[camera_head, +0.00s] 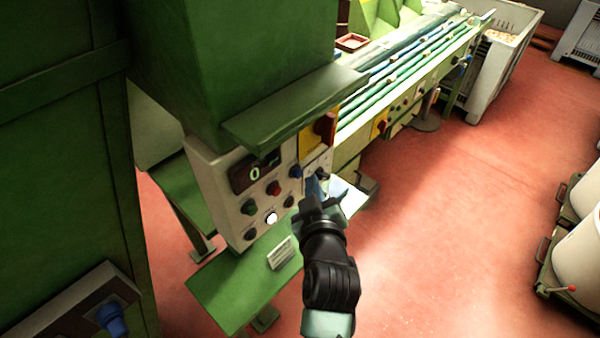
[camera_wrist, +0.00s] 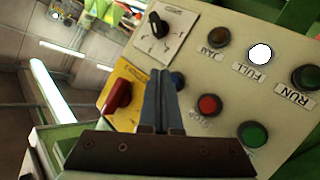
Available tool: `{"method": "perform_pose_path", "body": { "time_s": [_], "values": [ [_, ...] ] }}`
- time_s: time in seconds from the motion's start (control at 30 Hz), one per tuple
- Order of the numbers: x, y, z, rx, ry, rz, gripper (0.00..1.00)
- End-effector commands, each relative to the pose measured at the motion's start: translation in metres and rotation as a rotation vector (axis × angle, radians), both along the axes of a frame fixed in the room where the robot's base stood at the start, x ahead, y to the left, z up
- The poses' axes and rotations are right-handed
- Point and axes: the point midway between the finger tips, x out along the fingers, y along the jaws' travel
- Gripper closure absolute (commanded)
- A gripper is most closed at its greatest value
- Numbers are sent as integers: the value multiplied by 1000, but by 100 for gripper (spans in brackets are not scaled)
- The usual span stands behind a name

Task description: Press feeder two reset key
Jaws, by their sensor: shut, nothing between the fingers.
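A pale control panel (camera_head: 222,185) faces my gripper. It carries a blue button (camera_head: 296,171), a red button (camera_head: 273,188) and a green button (camera_head: 249,207). In the wrist view the blue button (camera_wrist: 179,82) is partly hidden behind my fingers; the red button (camera_wrist: 209,105) and green button (camera_wrist: 252,134) are clear to its right. I cannot read a reset label or a feeder number. My gripper (camera_head: 313,181) is shut and empty, its tips just right of the blue button in the head view. In the wrist view the fingertips (camera_wrist: 160,74) overlap the panel; contact cannot be told.
A lit white lamp (camera_wrist: 260,54) is labelled FULL. A black rotary selector (camera_wrist: 158,24) and a red switch (camera_wrist: 119,95) on a yellow plate sit close to my fingers. A green ledge (camera_head: 295,105) overhangs the panel. Red floor (camera_head: 430,240) is open to the right.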

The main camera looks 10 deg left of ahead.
Motion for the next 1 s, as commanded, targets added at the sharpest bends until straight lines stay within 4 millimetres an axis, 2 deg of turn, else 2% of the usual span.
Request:
{"method": "perform_pose_path", "body": {
  "time_s": [0.5,1.0],
  "values": [
    [-27,-37,-2,1,1,-3,100],
    [-29,-40,0,0,0,0,100]
  ]
}}
